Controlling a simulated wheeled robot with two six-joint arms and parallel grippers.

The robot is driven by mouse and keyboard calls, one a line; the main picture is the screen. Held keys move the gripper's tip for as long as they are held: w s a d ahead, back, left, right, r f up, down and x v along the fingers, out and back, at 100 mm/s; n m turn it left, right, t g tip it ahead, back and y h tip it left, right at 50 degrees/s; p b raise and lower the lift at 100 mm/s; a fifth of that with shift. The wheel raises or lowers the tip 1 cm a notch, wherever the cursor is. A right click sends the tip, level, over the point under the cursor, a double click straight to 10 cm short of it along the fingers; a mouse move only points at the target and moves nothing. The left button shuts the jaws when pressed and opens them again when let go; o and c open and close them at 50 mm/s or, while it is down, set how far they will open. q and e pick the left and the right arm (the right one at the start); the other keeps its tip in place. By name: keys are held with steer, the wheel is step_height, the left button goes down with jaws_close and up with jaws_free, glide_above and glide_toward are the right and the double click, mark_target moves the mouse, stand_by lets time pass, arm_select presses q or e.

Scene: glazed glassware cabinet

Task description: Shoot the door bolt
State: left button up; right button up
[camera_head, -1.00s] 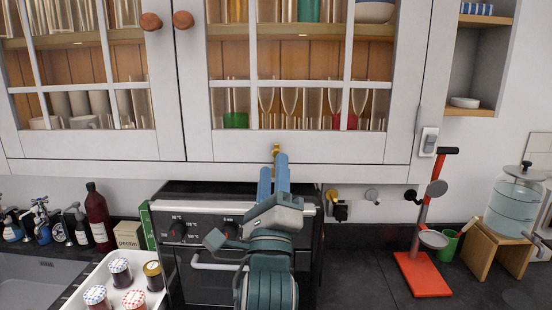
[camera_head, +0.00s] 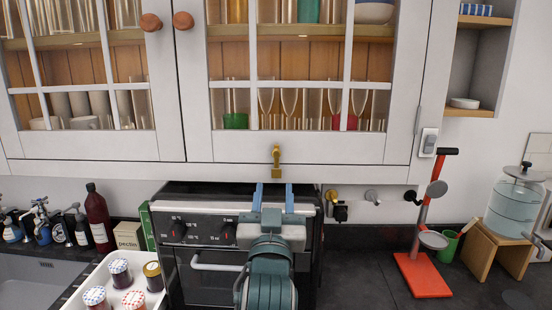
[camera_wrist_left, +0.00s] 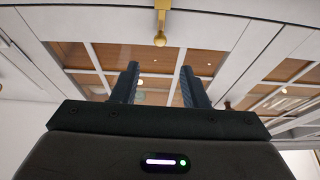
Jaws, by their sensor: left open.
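The brass door bolt (camera_head: 276,156) is on the bottom rail of the right glazed cabinet door (camera_head: 320,146), with its knob hanging near the door's lower edge. It also shows in the left wrist view (camera_wrist_left: 160,22), at the top middle. My left gripper (camera_head: 273,188) is below the bolt with its two blue fingers pointing up, spread apart and empty. In the left wrist view the fingers (camera_wrist_left: 155,84) stand apart, with the bolt beyond them. The fingers do not touch the bolt. My right gripper is not in view.
An oven (camera_head: 190,235) stands behind my left arm. A white tray of jars (camera_head: 82,292) is at the left. A red stand (camera_head: 422,275) and a glass dispenser (camera_head: 514,205) are on the right of the counter. Brass and steel hooks hang beneath the cabinet.

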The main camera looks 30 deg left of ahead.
mark_target(276, 155)
arm_select(q)
steer(key=p+x, duration=0.4)
steer(key=x, duration=0.5)
steer(key=shift+w+a+r+p, duration=0.2)
steer(key=shift+w+p, duration=0.05)
steer(key=shift+p, duration=0.1)
steer(key=shift+w+a+r, duration=0.1)
steer(key=shift+w+a, duration=0.2)
steer(key=shift+w, duration=0.2)
jaws_close()
